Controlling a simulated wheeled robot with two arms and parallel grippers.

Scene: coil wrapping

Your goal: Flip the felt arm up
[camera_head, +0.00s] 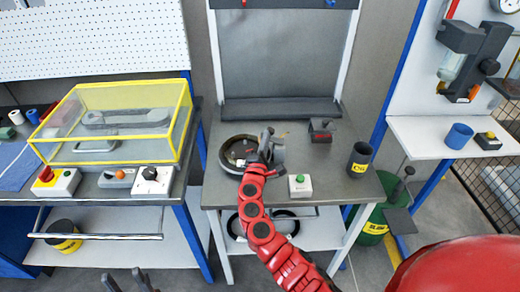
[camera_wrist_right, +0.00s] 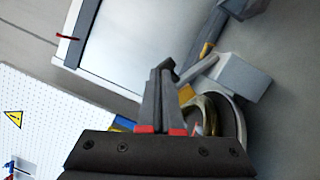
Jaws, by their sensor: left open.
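A dark round coil device (camera_head: 230,153) with a ring sits on the middle bench. A grey block-shaped part (camera_head: 277,154) stands at its right side, partly hidden by my right gripper; I cannot tell for certain that it is the felt arm. My right gripper (camera_head: 266,138) is over the device's right side. In the right wrist view its fingers (camera_wrist_right: 163,85) lie close together with nothing clear between them. There a grey arm with a block (camera_wrist_right: 240,77) and part of the ring (camera_wrist_right: 236,122) show beyond and to the right of the fingers. My left gripper (camera_head: 130,282) is open and empty at the bottom edge, far from the device.
A green-button box (camera_head: 298,186), a dark cup (camera_head: 359,159) and a small dark box with a red top (camera_head: 321,130) stand on the same bench. A yellow-framed clear case (camera_head: 120,120) is on the left bench. A blue cup (camera_head: 459,136) stands on the right shelf.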

